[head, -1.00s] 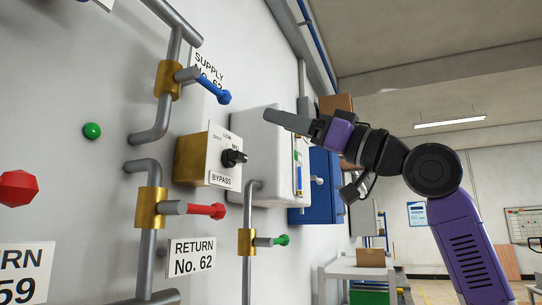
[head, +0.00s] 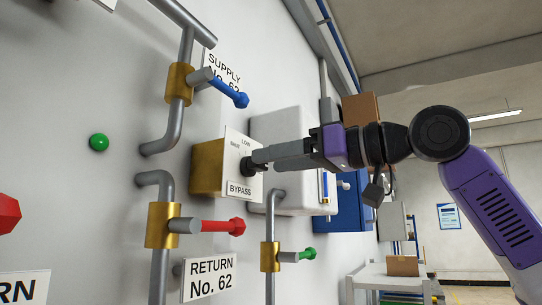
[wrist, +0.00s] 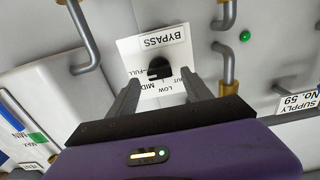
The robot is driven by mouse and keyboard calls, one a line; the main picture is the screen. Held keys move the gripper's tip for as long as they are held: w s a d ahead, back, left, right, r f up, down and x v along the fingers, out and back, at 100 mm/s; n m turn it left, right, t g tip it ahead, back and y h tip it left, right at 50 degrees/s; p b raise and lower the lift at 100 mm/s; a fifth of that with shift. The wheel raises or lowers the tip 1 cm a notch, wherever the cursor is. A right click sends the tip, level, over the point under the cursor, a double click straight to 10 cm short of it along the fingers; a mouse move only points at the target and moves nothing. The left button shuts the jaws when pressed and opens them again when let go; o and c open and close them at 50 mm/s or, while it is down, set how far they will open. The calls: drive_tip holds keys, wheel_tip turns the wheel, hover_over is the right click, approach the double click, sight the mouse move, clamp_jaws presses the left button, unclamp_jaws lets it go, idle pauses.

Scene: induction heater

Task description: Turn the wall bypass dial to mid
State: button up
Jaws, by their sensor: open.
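The bypass dial is a black knob (head: 246,166) on a white-faced brass box (head: 208,168) on the wall, with a BYPASS label. In the wrist view the knob (wrist: 160,68) appears upside down, with FULL, MID and LOW printed around it. I cannot tell which mark it points to. My gripper (head: 258,160) is open, its fingers reaching to the dial from the right. In the wrist view the fingertips of my gripper (wrist: 160,84) stand on either side of the knob's near edge. Whether they touch it is unclear.
A blue-handled supply valve (head: 228,92) is above the dial. A red-handled return valve (head: 222,226) is below, and a green-handled valve (head: 298,255) is lower right. A white wall box (head: 285,130) sits just behind my fingers. Open room lies to the right.

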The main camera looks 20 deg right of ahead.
drive_tip(key=shift+x, duration=0.85)
clamp_jaws()
drive_tip(key=shift+a+r+n+p, duration=0.1)
drive_tip(key=shift+n+p, duration=0.3)
drive_tip(key=n+p, duration=0.2)
drive_tip(key=n, duration=0.5)
drive_tip(key=shift+s+n, duration=0.1)
drive_tip(key=shift+n, duration=0.3)
drive_tip(key=shift+f, duration=0.2)
